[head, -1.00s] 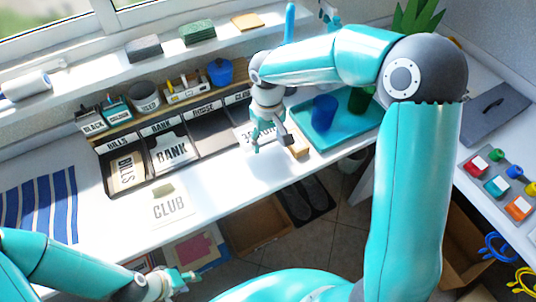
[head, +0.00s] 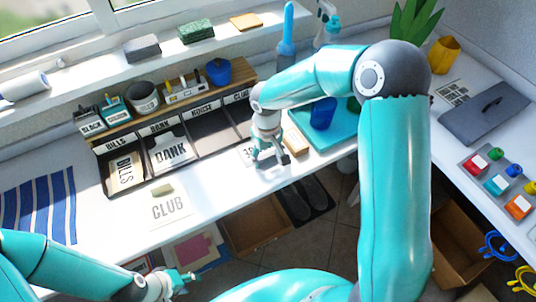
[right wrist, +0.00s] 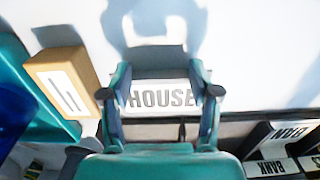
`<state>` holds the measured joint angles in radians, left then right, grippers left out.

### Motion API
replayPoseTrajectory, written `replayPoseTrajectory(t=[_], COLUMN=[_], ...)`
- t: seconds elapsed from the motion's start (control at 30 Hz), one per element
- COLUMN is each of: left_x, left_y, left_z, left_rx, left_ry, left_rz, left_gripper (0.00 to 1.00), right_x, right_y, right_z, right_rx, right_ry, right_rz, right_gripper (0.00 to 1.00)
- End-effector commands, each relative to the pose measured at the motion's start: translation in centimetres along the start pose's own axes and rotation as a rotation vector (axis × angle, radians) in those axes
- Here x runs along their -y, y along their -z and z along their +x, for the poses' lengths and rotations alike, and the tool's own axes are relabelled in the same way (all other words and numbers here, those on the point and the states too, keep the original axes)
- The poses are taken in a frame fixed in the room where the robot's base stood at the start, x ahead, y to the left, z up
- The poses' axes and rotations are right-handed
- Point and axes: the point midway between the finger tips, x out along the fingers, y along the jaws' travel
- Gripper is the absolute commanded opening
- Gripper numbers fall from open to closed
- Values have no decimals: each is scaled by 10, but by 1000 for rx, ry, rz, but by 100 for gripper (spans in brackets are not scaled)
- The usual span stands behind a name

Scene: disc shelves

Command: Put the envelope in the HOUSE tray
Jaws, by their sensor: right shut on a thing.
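The white HOUSE envelope (right wrist: 160,98) is between the fingers of my right gripper (right wrist: 160,92), which is shut on it. In the head view, the envelope (head: 249,154) shows partly beside my right gripper (head: 270,160), over the desk right of the trays' front; its far part is hidden. Whether it touches the desk is unclear. The HOUSE tray (head: 211,132) is the dark sloping slot between the BANK and CLUB slots and looks empty. My left gripper (head: 186,279) is low at the front, away from the trays, its jaw state unclear.
The BANK tray holds a BANK envelope (head: 170,150), and the BILLS tray holds a BILLS envelope (head: 125,172). A CLUB envelope (head: 168,207) lies on the desk. A wooden block (right wrist: 57,80) and a teal tray (head: 338,130) with a blue cup (head: 322,113) are beside my right gripper.

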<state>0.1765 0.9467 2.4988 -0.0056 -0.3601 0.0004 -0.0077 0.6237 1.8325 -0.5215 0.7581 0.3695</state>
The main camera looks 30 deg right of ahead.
Motion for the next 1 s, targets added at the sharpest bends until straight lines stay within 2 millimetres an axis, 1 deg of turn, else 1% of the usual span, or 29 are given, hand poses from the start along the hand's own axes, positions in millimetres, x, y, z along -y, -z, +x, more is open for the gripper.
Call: replayPoseTrajectory(t=[0.03,0.1,0.17,0.47,0.57,0.6,0.67,0.77,1.0], left_x=[0,0,0,0,-1,-1,-1,-1,-1], left_y=[0,0,0,0,0,0,0,0,0], left_z=[1,1,0,0,-4,-2,-2,-2,-4], left_rx=[0,0,0,0,0,0,0,0,0], left_ry=[0,0,0,0,0,0,0,0,0], left_rz=[0,0,0,0,0,0,0,0,0], left_gripper=[40,40,40,40,40,40,40,40,40], right_x=[0,0,0,0,0,0,0,0,0], right_y=[0,0,0,0,0,1,1,1,2], right_z=[1,0,0,0,-4,-6,-12,-28,-77], right_rx=[0,0,0,0,0,-2,-4,-6,-6], right_ry=[0,0,0,0,0,0,-1,-1,-1], right_rz=[0,0,0,0,0,0,0,1,0], right_gripper=[66,78,86,86,86,86,86,86,86])
